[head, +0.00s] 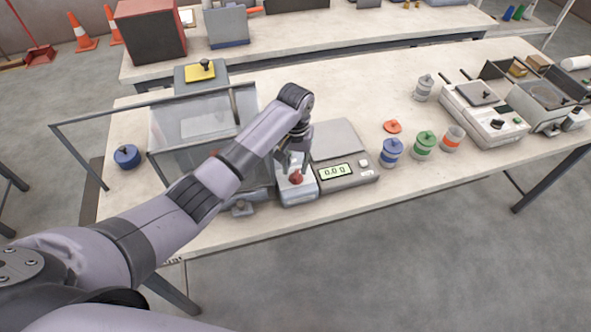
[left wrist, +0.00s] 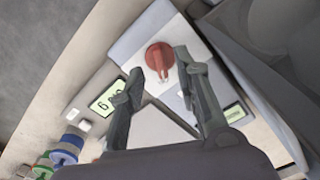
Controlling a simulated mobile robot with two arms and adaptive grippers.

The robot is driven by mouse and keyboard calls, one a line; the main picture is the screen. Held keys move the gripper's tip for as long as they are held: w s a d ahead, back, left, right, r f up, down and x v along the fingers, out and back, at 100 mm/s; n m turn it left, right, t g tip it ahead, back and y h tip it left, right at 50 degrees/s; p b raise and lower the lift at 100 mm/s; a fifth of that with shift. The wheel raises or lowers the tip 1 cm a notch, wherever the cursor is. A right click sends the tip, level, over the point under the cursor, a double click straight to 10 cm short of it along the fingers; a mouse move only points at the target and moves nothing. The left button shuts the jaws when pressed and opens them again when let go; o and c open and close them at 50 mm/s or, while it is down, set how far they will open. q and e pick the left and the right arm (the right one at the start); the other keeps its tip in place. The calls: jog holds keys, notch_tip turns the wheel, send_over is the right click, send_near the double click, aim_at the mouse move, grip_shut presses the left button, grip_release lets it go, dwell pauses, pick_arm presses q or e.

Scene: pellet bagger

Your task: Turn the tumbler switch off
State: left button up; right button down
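A red switch knob (head: 296,177) sits on top of a small grey-white box (head: 298,192) near the front edge of the table. In the left wrist view the red knob (left wrist: 160,57) is round, with a narrow handle pointing down the picture. My left gripper (head: 291,158) is over the box, just behind the knob. In the left wrist view the two fingers of my left gripper (left wrist: 159,66) are apart, with the knob showing between and beyond their tips. I cannot tell whether they touch it. My right gripper is not in view.
A scale (head: 340,143) with a display reading 0.0 g stands right beside the box. A clear-sided bin (head: 165,135) is to the left. Blue (head: 391,152), green (head: 424,143) and orange-banded (head: 452,138) containers stand to the right. The table between them and the back is mostly clear.

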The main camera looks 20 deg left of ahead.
aim_at(296, 175)
pick_arm(q)
jog(key=shift+f, duration=1.95)
jog(key=shift+c, duration=0.4)
grip_shut()
